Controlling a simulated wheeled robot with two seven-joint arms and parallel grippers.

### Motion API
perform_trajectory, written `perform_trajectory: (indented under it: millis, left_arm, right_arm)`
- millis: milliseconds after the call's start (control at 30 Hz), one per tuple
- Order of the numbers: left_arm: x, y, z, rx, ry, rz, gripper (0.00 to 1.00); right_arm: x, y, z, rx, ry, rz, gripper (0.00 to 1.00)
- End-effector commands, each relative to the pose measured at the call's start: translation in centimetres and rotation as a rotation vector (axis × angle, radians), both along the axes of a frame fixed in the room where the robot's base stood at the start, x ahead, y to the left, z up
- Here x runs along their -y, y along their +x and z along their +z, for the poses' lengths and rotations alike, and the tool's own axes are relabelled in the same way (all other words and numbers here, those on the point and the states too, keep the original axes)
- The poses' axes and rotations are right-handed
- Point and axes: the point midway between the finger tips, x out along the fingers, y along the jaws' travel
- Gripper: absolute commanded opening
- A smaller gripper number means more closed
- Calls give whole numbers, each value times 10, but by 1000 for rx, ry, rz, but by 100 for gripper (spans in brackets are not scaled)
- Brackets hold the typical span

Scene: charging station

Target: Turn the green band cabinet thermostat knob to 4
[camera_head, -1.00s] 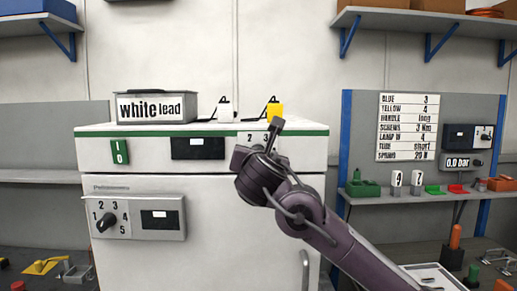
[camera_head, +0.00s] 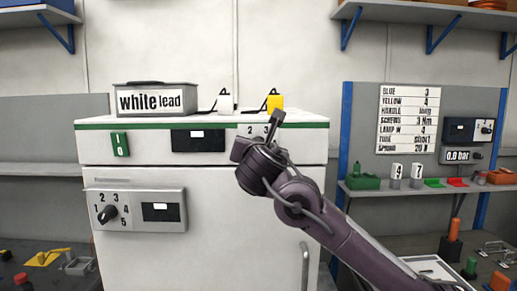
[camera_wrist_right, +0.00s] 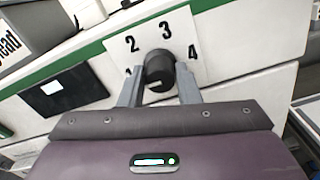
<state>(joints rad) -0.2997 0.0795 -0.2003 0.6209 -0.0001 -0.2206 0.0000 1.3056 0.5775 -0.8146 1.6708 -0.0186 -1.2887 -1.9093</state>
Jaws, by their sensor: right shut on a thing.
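The white cabinet (camera_head: 200,260) has a green band (camera_head: 220,127) along its top edge. In the right wrist view its dark round thermostat knob (camera_wrist_right: 158,64) sits on a white dial plate (camera_wrist_right: 180,27) with the figures 1, 2, 3 and 4 visible. A pale mark shows on the knob's lower part; which figure the knob points to I cannot tell. My right gripper (camera_wrist_right: 159,83) is shut on the knob, one finger on each side. In the head view my right wrist hides the knob and most of its dial. My left gripper is not in view.
A second black knob (camera_head: 107,213) with figures 1 to 5 is on the lower panel (camera_head: 175,222). A green switch (camera_head: 120,145) and a dark display (camera_head: 198,140) are on the upper front. A "white lead" box (camera_head: 155,98) stands on top. A notice board (camera_head: 408,120) hangs at right.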

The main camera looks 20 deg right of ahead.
Motion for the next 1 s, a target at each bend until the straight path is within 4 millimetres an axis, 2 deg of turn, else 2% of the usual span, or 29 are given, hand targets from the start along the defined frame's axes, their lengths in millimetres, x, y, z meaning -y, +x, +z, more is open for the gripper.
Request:
perform_trajectory:
  millis: [367,1000]
  left_arm:
    - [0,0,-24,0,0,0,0]
    - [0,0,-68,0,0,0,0]
  right_arm:
    - [0,0,-4,63,219,0,7]
    - [0,0,-4,230,804,0,7]
